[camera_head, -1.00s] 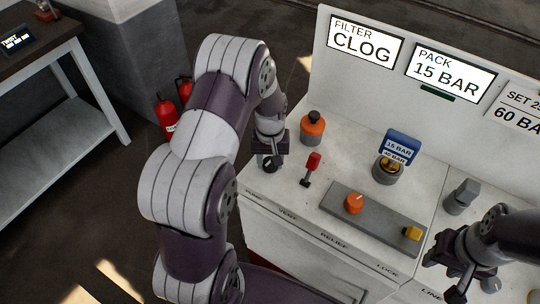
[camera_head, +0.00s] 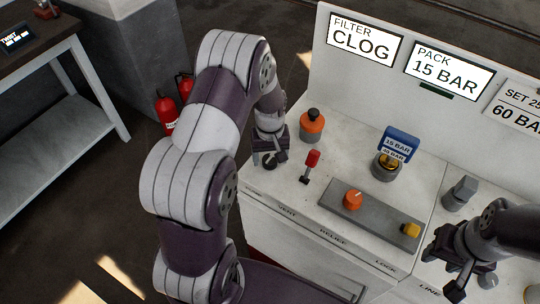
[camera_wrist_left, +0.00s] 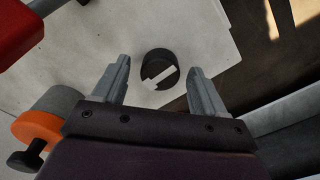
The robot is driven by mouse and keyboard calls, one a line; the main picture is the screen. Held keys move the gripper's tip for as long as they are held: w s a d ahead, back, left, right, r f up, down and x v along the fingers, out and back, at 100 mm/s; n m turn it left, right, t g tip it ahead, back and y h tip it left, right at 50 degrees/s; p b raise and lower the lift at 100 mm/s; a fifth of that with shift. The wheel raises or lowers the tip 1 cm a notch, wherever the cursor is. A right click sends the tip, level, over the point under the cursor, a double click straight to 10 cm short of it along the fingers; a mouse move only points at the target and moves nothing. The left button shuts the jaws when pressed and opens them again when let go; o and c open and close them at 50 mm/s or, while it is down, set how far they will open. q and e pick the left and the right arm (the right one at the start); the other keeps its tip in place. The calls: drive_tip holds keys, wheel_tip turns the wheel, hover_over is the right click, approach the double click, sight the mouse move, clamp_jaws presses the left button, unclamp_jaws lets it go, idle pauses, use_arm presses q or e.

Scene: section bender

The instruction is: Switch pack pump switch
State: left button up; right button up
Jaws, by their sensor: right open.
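The pump switch is a black round knob (camera_head: 269,163) with a white bar mark, at the near left corner of the white console top. My left gripper (camera_head: 268,154) is over it, its fingers largely hidden in the head view. In the left wrist view the knob (camera_wrist_left: 160,70) sits between the two spread fingertips of my left gripper (camera_wrist_left: 158,67), with a gap on each side. The white bar lies slanted. My right gripper (camera_head: 455,277) is open and empty over the console's right part. The pack display (camera_head: 448,75) reads 15 BAR.
A red-handled lever (camera_head: 311,161) and an orange-and-black knob (camera_head: 311,126) stand close to the switch. A grey plate (camera_head: 375,216) carries an orange dial and a yellow piece. A gauge with a blue sign (camera_head: 397,143) is behind. Red extinguishers (camera_head: 167,115) stand on the floor.

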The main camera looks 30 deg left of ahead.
sight(270, 159)
use_arm(q)
wheel_tip(270, 159, up, 13)
drive_tip(key=shift+f, duration=0.15)
idle(0.4)
